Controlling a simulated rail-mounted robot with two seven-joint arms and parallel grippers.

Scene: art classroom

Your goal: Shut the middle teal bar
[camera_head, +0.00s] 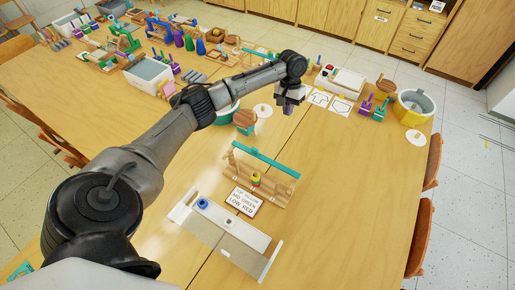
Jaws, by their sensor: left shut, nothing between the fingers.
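A teal bar (266,161) runs along the top of a low wooden rack (279,191) near the middle of the table. I cannot tell whether it is fully down. A small yellow, green and red stack (256,180) is at the rack. My left arm crosses from the lower left, and its gripper (290,104) is shut and empty above the table. It is beyond the rack, up and slightly right of it in the picture, apart from the bar. Another teal bar (258,53) shows farther back. My right gripper is not in view.
A sign card (244,200) stands before the rack. A grey-white tray (230,236) with a blue ring (203,203) lies nearer. The table right of the rack is clear.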

